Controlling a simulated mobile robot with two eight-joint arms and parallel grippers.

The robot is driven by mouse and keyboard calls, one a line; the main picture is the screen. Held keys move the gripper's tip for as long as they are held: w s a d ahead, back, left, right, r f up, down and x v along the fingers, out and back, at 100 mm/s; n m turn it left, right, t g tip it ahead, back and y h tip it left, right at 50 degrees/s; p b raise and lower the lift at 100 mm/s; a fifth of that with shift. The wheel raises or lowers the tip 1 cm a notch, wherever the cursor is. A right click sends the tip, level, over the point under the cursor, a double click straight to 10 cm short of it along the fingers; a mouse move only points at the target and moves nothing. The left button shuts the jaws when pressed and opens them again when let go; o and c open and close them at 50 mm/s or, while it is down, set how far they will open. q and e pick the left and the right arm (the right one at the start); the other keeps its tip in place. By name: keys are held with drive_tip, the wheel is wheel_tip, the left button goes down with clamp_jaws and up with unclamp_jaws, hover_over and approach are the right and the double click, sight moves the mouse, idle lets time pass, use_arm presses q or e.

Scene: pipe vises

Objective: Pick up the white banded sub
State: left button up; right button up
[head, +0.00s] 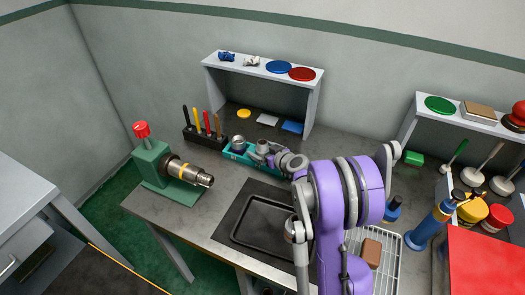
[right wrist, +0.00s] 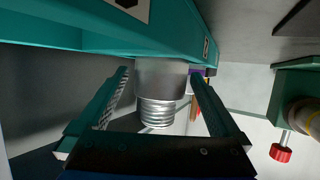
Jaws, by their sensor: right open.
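A grey metal sub (right wrist: 158,88) with a threaded end shows close up in the right wrist view, against the teal tray (right wrist: 60,30). My right gripper (right wrist: 165,88) is open, with one finger on each side of this sub; I cannot tell if they touch it. No clear white band shows on it. In the head view the teal tray (head: 228,155) stands on the bench with a grey sub (head: 238,143) at its left end. My right arm reaches in from the right and hides part of the tray. My left gripper is out of view.
A green vise (head: 150,163) with a red knob holds a steel pipe (head: 195,173) at left. A rack of coloured-handled tools (head: 205,135) is beside the tray. A shelf (head: 215,61) stands behind; a black tray (head: 262,225) lies in front. Bare bench lies between vise and black tray.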

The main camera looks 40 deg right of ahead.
drive_tip(key=shift+c, duration=0.3)
clamp_jaws()
